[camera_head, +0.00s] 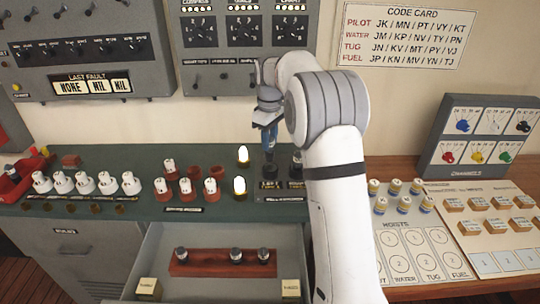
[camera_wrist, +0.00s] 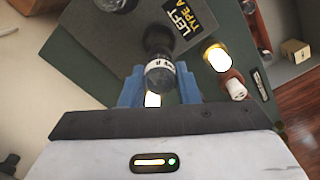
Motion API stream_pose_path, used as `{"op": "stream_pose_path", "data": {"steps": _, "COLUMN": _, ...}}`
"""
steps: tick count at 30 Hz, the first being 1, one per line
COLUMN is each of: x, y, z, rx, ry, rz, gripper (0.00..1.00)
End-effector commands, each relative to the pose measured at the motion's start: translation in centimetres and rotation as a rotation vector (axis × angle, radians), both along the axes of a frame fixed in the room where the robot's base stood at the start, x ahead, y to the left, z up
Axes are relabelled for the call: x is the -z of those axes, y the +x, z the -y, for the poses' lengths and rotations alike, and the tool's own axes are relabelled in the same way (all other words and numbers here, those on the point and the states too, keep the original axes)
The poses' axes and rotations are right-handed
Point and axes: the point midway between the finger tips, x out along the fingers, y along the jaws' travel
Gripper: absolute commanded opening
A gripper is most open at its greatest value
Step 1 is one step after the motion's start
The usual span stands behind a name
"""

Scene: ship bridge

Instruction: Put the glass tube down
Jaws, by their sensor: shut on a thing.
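The glass tube (camera_wrist: 159,76) is dark, with a white printed band, and sits between the blue fingers of my gripper (camera_wrist: 160,92) in the wrist view. My gripper (camera_head: 269,135) is shut on it and points down over the green counter in the head view. Below the tube is a dark socket (camera_wrist: 157,38) on a grey plate labelled "LEFT TYPE A" (camera_wrist: 188,17). I cannot tell whether the tube's lower end is in the socket or just above it. My forearm hides part of the area to the right in the head view.
Two lit lamps (camera_head: 239,186) stand left of the plate, beside red sockets (camera_head: 182,190) with white plugs. The open drawer (camera_head: 209,239) in front holds a wooden rack (camera_head: 200,266) with three dark-topped tubes. A wooden desk with cards (camera_head: 411,247) lies right.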

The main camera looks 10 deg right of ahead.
Motion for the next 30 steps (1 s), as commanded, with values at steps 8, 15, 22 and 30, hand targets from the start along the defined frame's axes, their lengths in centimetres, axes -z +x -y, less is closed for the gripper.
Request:
{"op": "stream_pose_path", "data": {"steps": 8, "x": 2.5, "y": 0.0, "z": 0.4, "rx": 0.007, "ry": 0.000, "rz": -0.001, "gripper": 0.07}}
{"op": "stream_pose_path", "data": {"steps": 15, "x": 5.3, "y": 0.0, "z": 0.5, "rx": 0.009, "ry": 0.000, "rz": 0.000, "gripper": 0.07}}
{"op": "stream_pose_path", "data": {"steps": 22, "x": 5.4, "y": 0.0, "z": 0.6, "rx": 0.010, "ry": 0.000, "rz": 0.000, "gripper": 0.07}}
{"op": "stream_pose_path", "data": {"steps": 30, "x": 5.8, "y": 0.0, "z": 0.6, "rx": 0.011, "ry": 0.000, "rz": 0.001, "gripper": 0.35}}
